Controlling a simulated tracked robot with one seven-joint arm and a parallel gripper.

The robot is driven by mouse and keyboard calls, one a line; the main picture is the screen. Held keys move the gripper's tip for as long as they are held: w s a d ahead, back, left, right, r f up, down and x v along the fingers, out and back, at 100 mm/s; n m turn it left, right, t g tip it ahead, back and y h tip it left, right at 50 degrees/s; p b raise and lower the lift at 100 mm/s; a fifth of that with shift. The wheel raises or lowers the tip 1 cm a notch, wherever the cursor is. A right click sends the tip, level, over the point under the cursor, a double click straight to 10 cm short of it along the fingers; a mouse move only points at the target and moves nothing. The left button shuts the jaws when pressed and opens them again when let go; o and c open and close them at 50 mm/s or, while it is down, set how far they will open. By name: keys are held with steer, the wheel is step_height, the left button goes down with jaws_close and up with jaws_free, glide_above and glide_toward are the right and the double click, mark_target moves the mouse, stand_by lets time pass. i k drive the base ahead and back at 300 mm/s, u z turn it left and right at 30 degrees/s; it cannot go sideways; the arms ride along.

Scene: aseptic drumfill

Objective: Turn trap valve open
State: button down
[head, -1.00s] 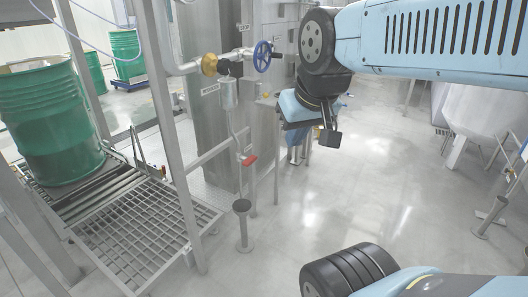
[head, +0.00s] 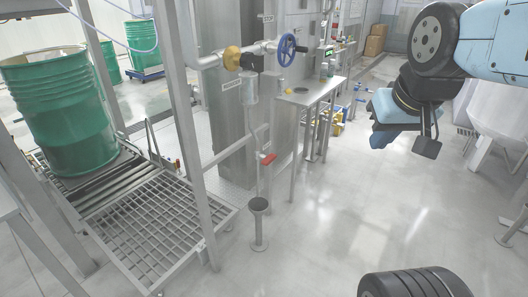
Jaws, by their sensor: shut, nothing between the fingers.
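A red-handled lever valve (head: 267,158) sits low on a thin vertical pipe, below a grey cylindrical trap body (head: 249,88). Above it, a horizontal pipe carries a blue handwheel (head: 287,49) and a brass-coloured fitting (head: 232,58). I cannot tell for sure which of these is the trap valve; the red lever is on the line under the trap. My gripper (head: 380,142) hangs at the right, pointing down, well apart from the red lever and the handwheel. It is shut and empty; its fingertips are small and hard to make out.
A green drum (head: 58,112) stands on a roller conveyor at the left, with a metal grating (head: 150,232) in front. A steel post (head: 187,130) stands left of the pipework. A short floor pedestal (head: 259,222) and a small steel table (head: 310,92) are nearby. The middle floor is clear.

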mark_target(268, 160)
steer(key=z, duration=0.1)
steer(key=i, duration=1)
steer(key=u, duration=0.1)
